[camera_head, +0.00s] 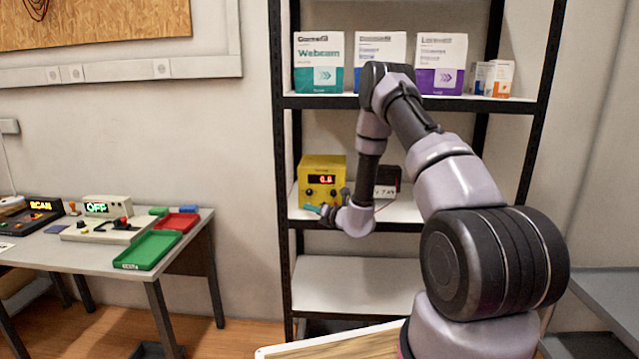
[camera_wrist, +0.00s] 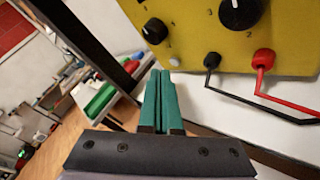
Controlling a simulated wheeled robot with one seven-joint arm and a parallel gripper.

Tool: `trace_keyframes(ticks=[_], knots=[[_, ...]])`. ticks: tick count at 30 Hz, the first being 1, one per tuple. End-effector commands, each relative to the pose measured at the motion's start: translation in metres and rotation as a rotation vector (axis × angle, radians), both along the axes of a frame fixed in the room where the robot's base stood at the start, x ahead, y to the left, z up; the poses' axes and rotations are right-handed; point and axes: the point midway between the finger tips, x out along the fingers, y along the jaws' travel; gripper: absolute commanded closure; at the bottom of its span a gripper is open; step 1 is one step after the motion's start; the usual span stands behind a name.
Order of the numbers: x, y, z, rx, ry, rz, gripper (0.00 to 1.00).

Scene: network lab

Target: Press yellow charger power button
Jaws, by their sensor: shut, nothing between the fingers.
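The yellow charger (camera_head: 313,171) stands on the middle shelf, its display lit with red digits. In the wrist view its yellow front (camera_wrist: 290,40) fills the upper right, with two black knobs and black and red plugs. A small pale round button (camera_wrist: 174,62) sits low on the left of that front; I cannot tell whether it is pressed. My gripper (camera_head: 313,209) is low in front of the charger's left side. In the wrist view its teal fingers (camera_wrist: 160,76) are shut and empty, their tips just left of and below the button. Contact cannot be told.
A dark device (camera_head: 387,178) stands right of the charger. A black shelf post (camera_head: 285,180) is close on the left. Boxes (camera_head: 320,62) line the shelf above. A table (camera_head: 200,222) with a green tray (camera_head: 150,249) stands at left. Black and red leads (camera_wrist: 290,102) hang from the charger.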

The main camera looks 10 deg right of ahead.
Motion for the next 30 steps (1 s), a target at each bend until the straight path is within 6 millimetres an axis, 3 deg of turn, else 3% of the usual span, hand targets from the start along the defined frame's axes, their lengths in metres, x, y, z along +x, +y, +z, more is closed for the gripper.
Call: trace_keyframes(ticks=[8,24,30], knots=[[-0.002,0.001,0.0,0.0,0.001,0.001,1.0],[-0.051,0.017,0.0,0.001,0.001,0.001,1.0],[-0.057,0.019,0.0,0.0,0.0,0.001,1.0]])
